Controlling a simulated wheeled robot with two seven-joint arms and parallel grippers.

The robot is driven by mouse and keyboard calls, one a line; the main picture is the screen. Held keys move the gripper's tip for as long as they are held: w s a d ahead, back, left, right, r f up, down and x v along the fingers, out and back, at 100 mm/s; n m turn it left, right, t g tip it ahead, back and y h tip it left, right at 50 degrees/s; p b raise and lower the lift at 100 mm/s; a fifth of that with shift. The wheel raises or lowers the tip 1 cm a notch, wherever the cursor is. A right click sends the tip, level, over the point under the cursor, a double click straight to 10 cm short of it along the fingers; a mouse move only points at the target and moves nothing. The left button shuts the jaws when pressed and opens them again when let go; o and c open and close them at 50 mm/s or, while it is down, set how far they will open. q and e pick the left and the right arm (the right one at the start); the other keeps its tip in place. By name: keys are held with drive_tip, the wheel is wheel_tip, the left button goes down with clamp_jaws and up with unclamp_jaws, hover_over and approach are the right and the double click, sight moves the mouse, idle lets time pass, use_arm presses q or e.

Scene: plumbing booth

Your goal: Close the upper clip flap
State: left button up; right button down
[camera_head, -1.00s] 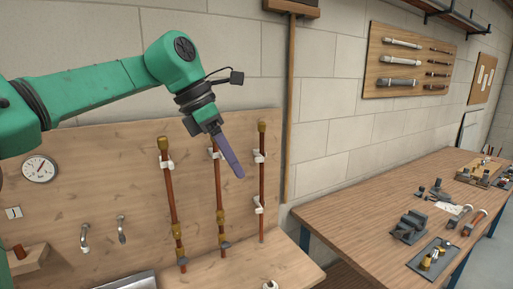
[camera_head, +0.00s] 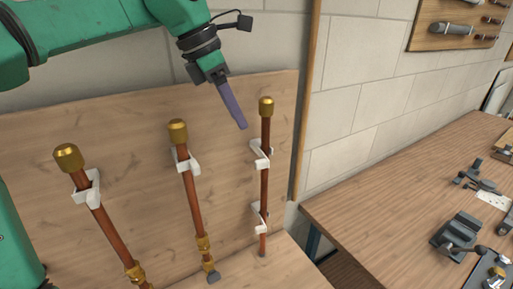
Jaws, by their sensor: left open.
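The rightmost copper pipe (camera_head: 264,186) stands upright against the wooden panel, with a brass cap on top. Its white upper clip (camera_head: 261,157) sits below the cap, and its white lower clip (camera_head: 260,216) is near the pipe's foot. The upper clip's flap appears to stick out at the pipe's side; its exact angle is too small to tell. My left gripper (camera_head: 241,124) is open and empty, its purple fingers pointing down and right. They end just left of the pipe's top, above the upper clip, with no visible contact. My right gripper is not in view.
Two more capped copper pipes, a middle one (camera_head: 190,190) and a left one (camera_head: 107,228), stand in white clips on the panel (camera_head: 225,177). A workbench (camera_head: 372,196) with a vise (camera_head: 458,234) and small tools is at right.

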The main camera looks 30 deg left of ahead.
sight(259, 161)
use_arm(q)
drive_tip(key=p+x, duration=0.3)
drive_tip(key=x, duration=0.9)
drive_tip(key=shift+d+f, duration=0.15)
drive_tip(key=shift+s+d, duration=0.2)
drive_tip(key=shift+s, duration=0.1)
drive_tip(key=shift+c, duration=0.6)
drive_tip(key=shift+a, duration=0.1)
clamp_jaws()
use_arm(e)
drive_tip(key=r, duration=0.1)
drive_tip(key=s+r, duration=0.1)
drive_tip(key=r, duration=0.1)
